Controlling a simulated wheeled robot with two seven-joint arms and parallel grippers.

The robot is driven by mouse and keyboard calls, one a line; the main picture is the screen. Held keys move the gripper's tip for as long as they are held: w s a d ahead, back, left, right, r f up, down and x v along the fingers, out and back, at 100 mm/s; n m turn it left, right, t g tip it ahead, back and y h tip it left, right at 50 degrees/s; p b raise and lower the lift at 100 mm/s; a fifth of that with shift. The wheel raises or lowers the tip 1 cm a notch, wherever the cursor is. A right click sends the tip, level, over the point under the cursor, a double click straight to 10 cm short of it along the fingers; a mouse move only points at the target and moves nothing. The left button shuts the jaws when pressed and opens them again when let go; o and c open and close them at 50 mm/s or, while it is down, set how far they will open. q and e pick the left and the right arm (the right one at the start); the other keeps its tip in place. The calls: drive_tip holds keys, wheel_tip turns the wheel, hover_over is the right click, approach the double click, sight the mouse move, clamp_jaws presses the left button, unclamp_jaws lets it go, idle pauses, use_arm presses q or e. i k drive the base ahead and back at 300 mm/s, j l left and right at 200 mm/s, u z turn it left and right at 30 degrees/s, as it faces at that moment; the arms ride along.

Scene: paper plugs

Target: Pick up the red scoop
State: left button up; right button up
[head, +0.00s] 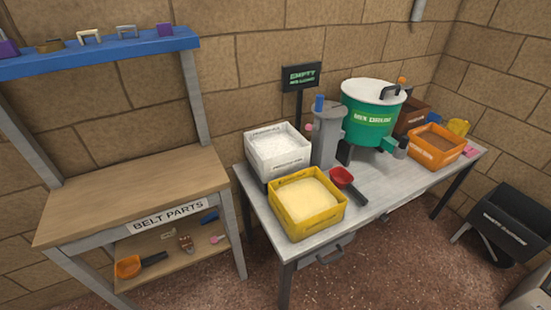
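The red scoop (342,177) lies on the grey metal table (365,218), just right of the yellow crate. Its round red bowl is toward the back, and its dark handle (356,194) points toward the table's front edge. The scoop looks unobstructed from this side. Neither of my grippers shows in the head view.
A yellow crate (308,227) of pale powder and a white crate (279,165) stand left of the scoop. A grey cylinder device (325,146) and a green pot (368,124) stand behind it. An orange crate (432,158) is right. A wooden bench (120,195) stands left.

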sight(340, 177)
drive_tip(key=u, duration=4.4)
drive_tip(key=k+z, duration=0.15)
drive_tip(key=z, duration=4.75)
drive_tip(key=i+l+u, duration=0.1)
drive_tip(key=l, duration=0.25)
drive_tip(key=i+l, duration=0.15)
drive_tip(key=l, duration=0.2)
drive_tip(key=u, duration=0.05)
